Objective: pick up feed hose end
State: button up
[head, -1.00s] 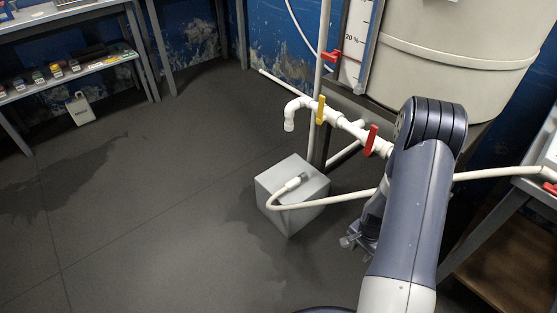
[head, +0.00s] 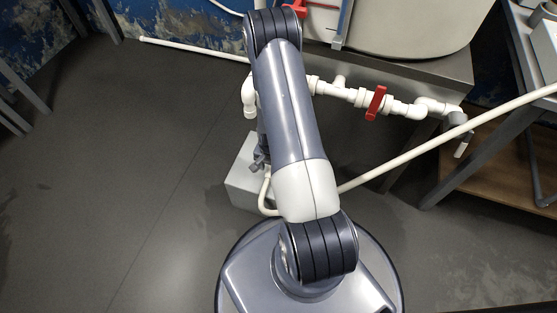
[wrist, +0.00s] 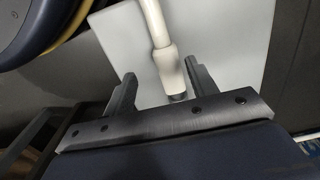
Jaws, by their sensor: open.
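The feed hose end (wrist: 168,68) is a pale cuff with a dark tip on a white hose. In the wrist view it lies between the two spread fingers of my gripper (wrist: 160,70), nearer the right finger. My gripper is open, and I cannot tell whether a finger touches the hose. Below the hose end is a light grey block (wrist: 225,45). In the head view my arm covers most of my gripper (head: 260,161) and hides the hose end. The block (head: 240,185) and a bend of the hose (head: 266,196) show beside my arm.
White piping with a red valve handle (head: 376,103) runs behind the block, below a large pale tank (head: 410,25). The hose (head: 430,149) rises right toward a grey-legged table (head: 480,160). The floor on the left (head: 110,200) is clear.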

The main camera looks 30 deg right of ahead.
aim_at(270, 173)
jog(key=f, duration=0.2)
jog(key=w+f, duration=0.1)
jog(key=shift+a+f+b, duration=0.1)
jog(key=shift+a+b, duration=0.15)
jog(key=shift+b, duration=0.15)
jog(key=c, duration=1.1)
